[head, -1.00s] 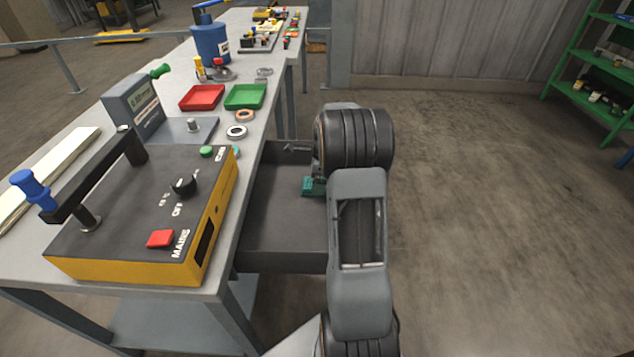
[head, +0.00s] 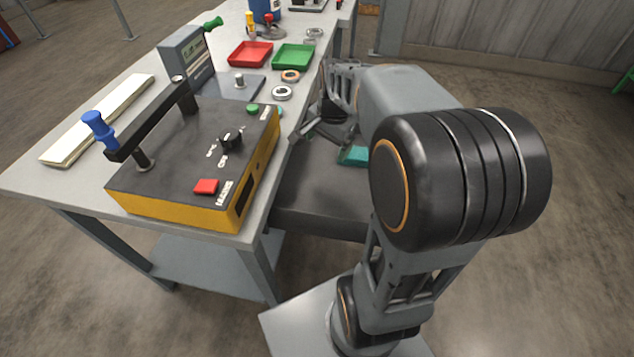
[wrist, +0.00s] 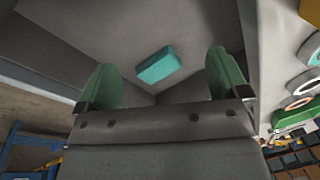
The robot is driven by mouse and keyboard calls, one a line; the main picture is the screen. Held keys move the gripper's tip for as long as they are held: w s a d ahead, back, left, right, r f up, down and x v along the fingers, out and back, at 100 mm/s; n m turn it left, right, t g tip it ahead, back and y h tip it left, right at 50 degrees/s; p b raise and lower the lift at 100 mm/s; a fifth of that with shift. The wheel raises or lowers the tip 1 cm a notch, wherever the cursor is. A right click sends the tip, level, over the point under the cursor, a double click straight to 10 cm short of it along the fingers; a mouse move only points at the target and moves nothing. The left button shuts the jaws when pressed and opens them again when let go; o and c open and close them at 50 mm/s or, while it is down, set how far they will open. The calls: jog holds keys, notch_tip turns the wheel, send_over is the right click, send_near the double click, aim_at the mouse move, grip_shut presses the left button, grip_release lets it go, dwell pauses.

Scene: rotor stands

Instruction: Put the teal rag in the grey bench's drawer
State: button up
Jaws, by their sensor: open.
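The teal rag (head: 353,155) is a small folded block lying in the open drawer (head: 310,200) of the grey bench (head: 80,185). My arm partly hides it in the head view. In the wrist view the rag (wrist: 158,66) lies on the drawer's grey floor, beyond and between my fingers, with nothing gripping it. My gripper (head: 320,130) is over the drawer, close to the rag. Its two green fingers show wide apart in the wrist view (wrist: 163,75), empty.
A yellow and black control box (head: 190,165) with a blue-knobbed lever stands on the bench beside the drawer. Red (head: 250,54) and green (head: 293,57) trays and several rings lie behind it. The floor to the right is clear.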

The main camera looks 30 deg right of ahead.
jog(key=s+a+f+n+t, duration=0.1)
jog(key=s+a+f+n, duration=0.1)
jog(key=s+a+n, duration=0.7)
jog(key=s+n, duration=0.1)
jog(key=n, duration=0.2)
jog(key=shift+s, duration=0.2)
